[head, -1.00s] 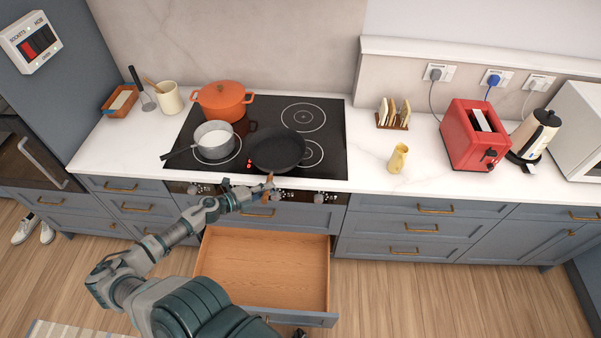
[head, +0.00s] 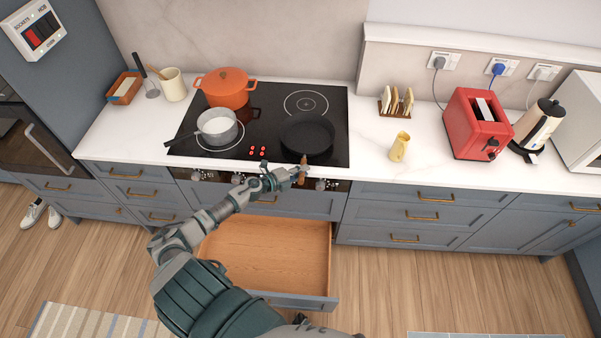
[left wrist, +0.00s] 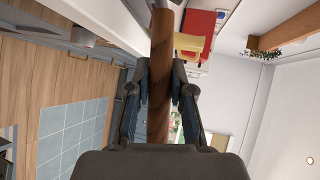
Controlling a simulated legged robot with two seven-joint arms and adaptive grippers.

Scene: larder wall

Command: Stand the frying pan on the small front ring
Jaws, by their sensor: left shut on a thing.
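The black frying pan (head: 308,137) is over the front right of the black hob (head: 262,103) in the head view, level and hiding the small front ring beneath it. I cannot tell whether its base touches the glass. Its wooden handle (head: 303,172) points toward the hob's front edge. My left gripper (head: 292,177) is shut on this handle. In the left wrist view the brown handle (left wrist: 160,80) runs between the two fingers of my left gripper (left wrist: 161,92). My right gripper is not in view.
A grey saucepan (head: 217,127) with white contents stands on the front left ring, an orange casserole (head: 226,90) behind it. The back right ring (head: 306,104) is bare. A yellow jug (head: 399,147) stands right of the hob. An open, empty drawer (head: 267,255) juts out below.

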